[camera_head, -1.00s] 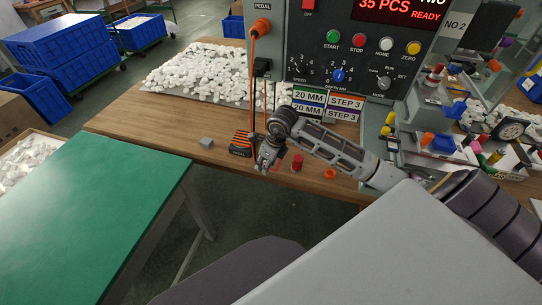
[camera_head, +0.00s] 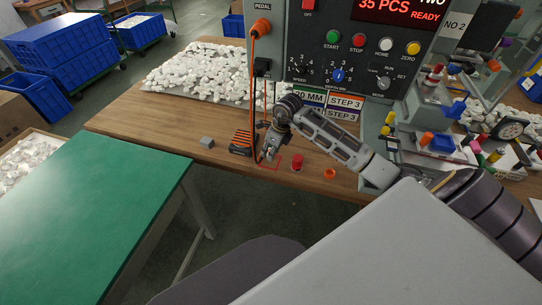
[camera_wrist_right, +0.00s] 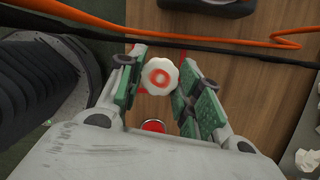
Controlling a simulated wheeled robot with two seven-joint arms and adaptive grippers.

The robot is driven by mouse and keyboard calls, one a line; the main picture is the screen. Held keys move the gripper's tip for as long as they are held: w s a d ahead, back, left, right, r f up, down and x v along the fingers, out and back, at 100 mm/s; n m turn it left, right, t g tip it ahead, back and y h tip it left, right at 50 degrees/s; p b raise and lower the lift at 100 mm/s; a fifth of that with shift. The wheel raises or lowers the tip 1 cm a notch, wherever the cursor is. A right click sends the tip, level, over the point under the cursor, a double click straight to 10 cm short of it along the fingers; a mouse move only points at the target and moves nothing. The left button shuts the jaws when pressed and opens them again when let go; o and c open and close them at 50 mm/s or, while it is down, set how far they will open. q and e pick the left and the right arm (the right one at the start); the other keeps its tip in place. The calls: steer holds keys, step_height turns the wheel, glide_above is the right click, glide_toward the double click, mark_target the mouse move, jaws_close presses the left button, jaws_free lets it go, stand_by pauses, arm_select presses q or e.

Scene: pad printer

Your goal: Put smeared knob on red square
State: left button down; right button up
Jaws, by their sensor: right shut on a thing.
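The knob (camera_wrist_right: 159,76) is white with a scalloped edge and a red ring printed on its top. It sits between the fingertips of my right gripper (camera_wrist_right: 160,84), which is shut on it. In the head view my right gripper (camera_head: 270,154) is low at the front of the wooden table, and the knob is hard to make out there. The red square (camera_head: 277,167) is a thin outline on the table, right at the fingertips. Parts of its red lines show beside the knob in the wrist view. Whether the knob touches the table I cannot tell. My left gripper is out of view.
A red button-like piece (camera_head: 297,162) and an orange ring (camera_head: 330,173) stand to the right. An orange-black block (camera_head: 241,144) and a small grey block (camera_head: 207,142) are to the left. Orange and black cables pass close by. The printer panel (camera_head: 350,50) rises behind.

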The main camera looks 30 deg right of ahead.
step_height(320, 180, down, 3)
steer(key=shift+r, duration=0.1)
steer(key=shift+f, duration=0.45)
steer(key=o, duration=0.7)
steer(key=shift+o, duration=0.4)
steer(key=shift+d+r, duration=0.15)
steer(key=shift+r, duration=0.5)
steer(key=v, duration=0.5)
steer(key=shift+s+r, duration=0.15)
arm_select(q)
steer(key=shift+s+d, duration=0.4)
arm_select(e)
steer(key=v, duration=0.5)
steer(key=shift+s+d+r, duration=0.1)
steer(key=shift+r, duration=0.15)
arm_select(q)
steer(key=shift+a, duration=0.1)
